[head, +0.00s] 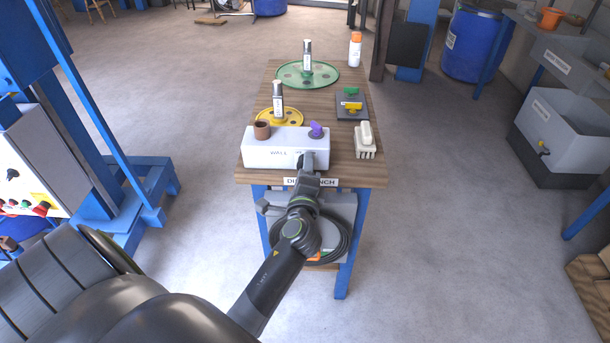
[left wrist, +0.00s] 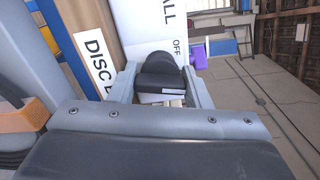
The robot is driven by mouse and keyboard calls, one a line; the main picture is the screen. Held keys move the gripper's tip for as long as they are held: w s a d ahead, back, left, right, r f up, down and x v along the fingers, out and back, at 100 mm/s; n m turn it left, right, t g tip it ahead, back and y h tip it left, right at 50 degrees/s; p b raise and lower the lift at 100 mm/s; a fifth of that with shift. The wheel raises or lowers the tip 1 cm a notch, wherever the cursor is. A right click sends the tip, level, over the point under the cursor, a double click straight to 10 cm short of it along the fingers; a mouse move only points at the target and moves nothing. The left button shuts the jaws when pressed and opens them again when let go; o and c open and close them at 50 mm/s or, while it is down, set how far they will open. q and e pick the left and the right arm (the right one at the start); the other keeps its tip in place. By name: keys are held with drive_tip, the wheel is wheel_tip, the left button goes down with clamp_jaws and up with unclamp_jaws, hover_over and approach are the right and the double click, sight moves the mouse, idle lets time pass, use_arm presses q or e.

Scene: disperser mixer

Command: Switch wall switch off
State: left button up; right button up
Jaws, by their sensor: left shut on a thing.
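The wall switch is a white box (head: 258,158) lettered "WALL" at the front of the wooden bench. In the left wrist view its white face (left wrist: 140,22) shows an "OFF" mark beside a black knob (left wrist: 158,72). My left gripper (head: 308,160) is at the right part of the box's front face. In the left wrist view its two fingers stand on either side of the black knob and are shut on it. In the head view the gripper hides the knob. Where the knob points is hard to tell. My right gripper is not in view.
A brown cup (head: 262,130) and a purple piece (head: 316,130) are on top of the box. Yellow (head: 290,116) and green (head: 325,73) discs, a dark plate (head: 352,113) and a white block (head: 364,140) are on the bench (head: 345,172).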

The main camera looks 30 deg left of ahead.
use_arm(q)
drive_tip(key=n+b, duration=0.2)
drive_tip(key=n, duration=0.2)
drive_tip(key=shift+f+n+b, duration=0.1)
drive_tip(key=shift+n+b, duration=0.2)
drive_tip(key=shift+b, duration=0.1)
drive_tip(key=n+b, duration=0.2)
drive_tip(key=n, duration=0.2)
drive_tip(key=shift+b, duration=0.3)
drive_tip(key=shift+n+b, duration=0.45)
drive_tip(key=shift+n, duration=0.95)
drive_tip(key=shift+r, duration=0.2)
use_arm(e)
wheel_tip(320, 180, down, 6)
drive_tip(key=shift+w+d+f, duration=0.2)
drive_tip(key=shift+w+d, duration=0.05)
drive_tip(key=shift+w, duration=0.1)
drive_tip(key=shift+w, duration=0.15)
use_arm(q)
drive_tip(key=o, duration=0.6)
drive_tip(key=shift+o, duration=0.5)
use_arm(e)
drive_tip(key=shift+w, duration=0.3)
